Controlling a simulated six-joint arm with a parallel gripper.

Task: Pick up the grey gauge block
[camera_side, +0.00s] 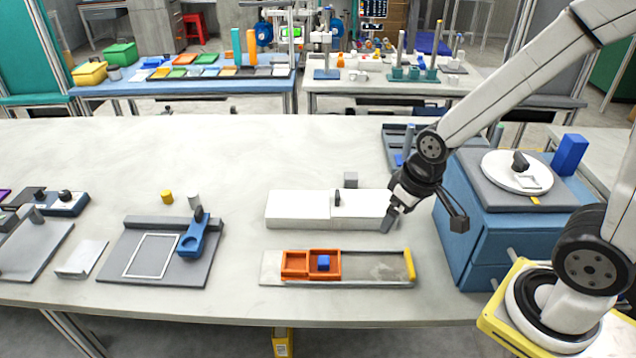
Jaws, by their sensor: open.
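A small grey block (351,180), which looks like the gauge block, stands on the table just behind the long white box (297,209). Its lower part is partly hidden by the box's back edge. My gripper (424,226) is open and empty, with its fingers spread wide. It is in the air to the right of the white box, and right of and nearer the camera than the grey block. The left finger appears close to the box's right end; I cannot tell if they touch.
A blue cabinet (487,235) stands at the right. A grey plate with a blue clamp (193,235) lies left. The table behind the box is mostly clear.

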